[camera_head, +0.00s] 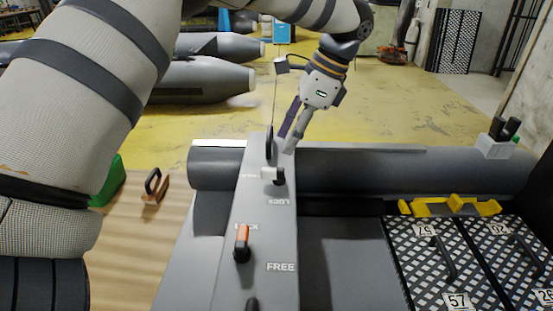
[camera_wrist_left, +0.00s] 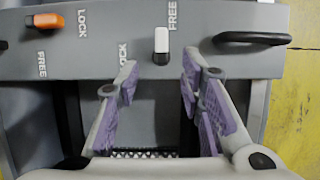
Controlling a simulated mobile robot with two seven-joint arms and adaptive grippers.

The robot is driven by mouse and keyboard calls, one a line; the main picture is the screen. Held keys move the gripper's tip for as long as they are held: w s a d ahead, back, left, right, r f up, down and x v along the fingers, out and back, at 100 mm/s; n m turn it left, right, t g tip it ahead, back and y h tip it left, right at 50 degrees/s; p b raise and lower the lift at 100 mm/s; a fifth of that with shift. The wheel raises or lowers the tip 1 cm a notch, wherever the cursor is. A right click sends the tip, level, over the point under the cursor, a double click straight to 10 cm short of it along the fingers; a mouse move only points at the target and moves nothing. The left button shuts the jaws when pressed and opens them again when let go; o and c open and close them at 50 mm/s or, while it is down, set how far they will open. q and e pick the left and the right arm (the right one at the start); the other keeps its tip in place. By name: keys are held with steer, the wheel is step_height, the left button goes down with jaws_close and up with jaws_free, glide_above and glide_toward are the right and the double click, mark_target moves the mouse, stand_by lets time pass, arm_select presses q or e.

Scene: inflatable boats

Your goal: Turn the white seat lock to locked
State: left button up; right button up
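The white seat lock (camera_head: 268,174) is a small white-tipped lever with a dark base on the grey bench top. In the left wrist view the white lever (camera_wrist_left: 161,40) points along the picture's vertical, with FREE printed to its upper right and LOCK to its lower left. My left gripper (camera_head: 287,140) is over the far part of the bench, just beyond the lever. In the wrist view my left gripper (camera_wrist_left: 160,66) has its purple-padded fingers spread, with nothing between them. The lever is ahead of the gap, apart from both fingertips. My right gripper is not in view.
An orange lever (camera_head: 242,243) with its own LOCK and FREE labels stands nearer on the bench. A black bar handle (camera_wrist_left: 253,40) is right of the white lever in the wrist view. A yellow bracket (camera_head: 450,206) and numbered grid panels lie to the right.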

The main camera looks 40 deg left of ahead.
mark_target(274, 169)
arm_select(q)
steer(key=x, duration=0.8)
steer(key=shift+f, duration=0.15)
jaws_close()
